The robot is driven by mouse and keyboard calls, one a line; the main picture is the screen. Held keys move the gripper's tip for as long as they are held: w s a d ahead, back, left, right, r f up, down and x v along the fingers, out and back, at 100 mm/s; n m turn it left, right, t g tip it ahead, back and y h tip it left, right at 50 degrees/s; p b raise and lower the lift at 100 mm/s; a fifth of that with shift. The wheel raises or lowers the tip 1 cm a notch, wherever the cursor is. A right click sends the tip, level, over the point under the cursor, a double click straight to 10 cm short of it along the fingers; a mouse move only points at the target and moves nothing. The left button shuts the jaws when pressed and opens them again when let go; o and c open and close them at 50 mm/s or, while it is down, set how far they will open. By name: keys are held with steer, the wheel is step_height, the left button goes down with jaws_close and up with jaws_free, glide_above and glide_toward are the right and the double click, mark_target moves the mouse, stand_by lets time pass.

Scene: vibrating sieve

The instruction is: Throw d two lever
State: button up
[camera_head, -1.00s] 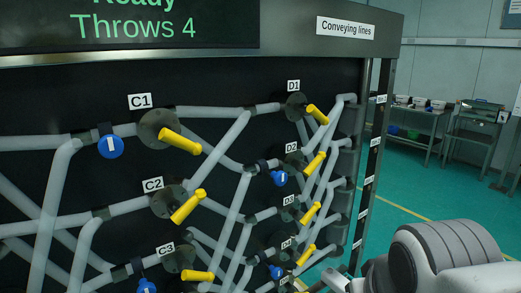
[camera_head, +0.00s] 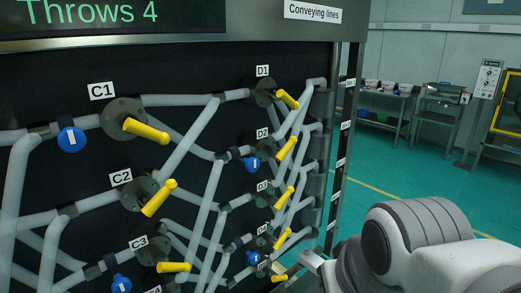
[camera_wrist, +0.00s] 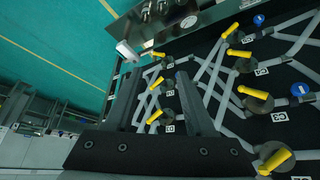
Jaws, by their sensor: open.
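The D2 lever (camera_head: 286,148) is a yellow handle on a dark round valve under the D2 label (camera_head: 262,133), second from the top in the right column of the panel. It slants up to the right. My gripper shows in the wrist view (camera_wrist: 160,88) as two dark fingers, open and apart, with nothing held. The panel's right column of yellow levers (camera_wrist: 156,83) shows between and beyond the fingers; which of them is D2 I cannot tell. In the head view my arm stands low at the right, apart from the D2 lever.
The D1 lever (camera_head: 288,98) is just above; more D levers and grey pipes lie close below. The C1 lever (camera_head: 145,131), C2 lever (camera_head: 159,197) and C3 lever (camera_head: 173,267) stand left. A blue valve (camera_head: 252,164) sits beside D2. Open green floor (camera_head: 400,170) lies right.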

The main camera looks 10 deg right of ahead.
stand_by(0.5)
steer(key=w+d+r+n+t+h+b, duration=0.1)
steer(key=w+d+r+n+t+h, duration=0.1)
steer(key=w+d+n+t, duration=0.45)
steer(key=n+t+y+b, duration=0.45)
steer(key=n+y, duration=0.25)
steer(key=n, duration=1.5)
glide_toward(288, 151)
steer(key=shift+t, duration=0.3)
steer(key=p+x, duration=0.1)
steer(key=x, duration=1)
steer(key=shift+f+p, duration=0.2)
steer(key=shift+p, duration=0.15)
jaws_close()
